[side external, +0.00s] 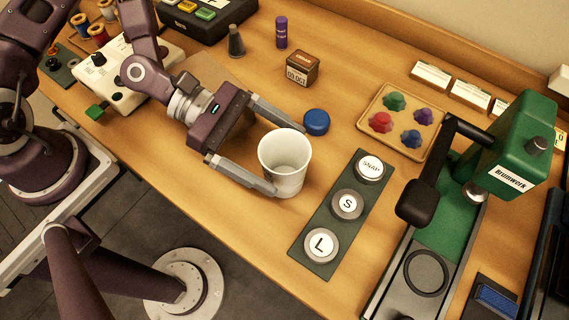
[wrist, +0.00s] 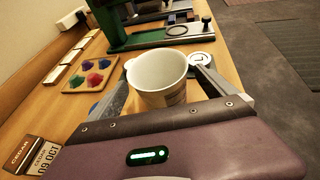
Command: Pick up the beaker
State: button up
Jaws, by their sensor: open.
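The beaker is a white open-topped cup (side external: 285,160) standing upright on the wooden table. My gripper (side external: 290,156) is open, with one finger on each side of the cup. In the side external view the near finger's tip lies close against the cup's lower front; I cannot tell whether it touches. The far finger reaches behind the cup. In the wrist view the cup (wrist: 158,76) sits between the two fingers, and it looks empty inside. Its lower part is partly hidden by my gripper body.
A blue round cap (side external: 316,122) stands just behind the cup. A dark strip with round SNAP, S and L pieces (side external: 324,262) lies to the right. A tray of coloured gems (side external: 408,104) and a green press (side external: 520,140) stand farther right. A small box (side external: 302,68) is behind.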

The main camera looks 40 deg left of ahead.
aim_at(301, 169)
jog(key=x, duration=0.4)
jog(key=shift+d+f, duration=0.15)
jog(key=shift+d, duration=0.25)
jog(key=c, duration=1.4)
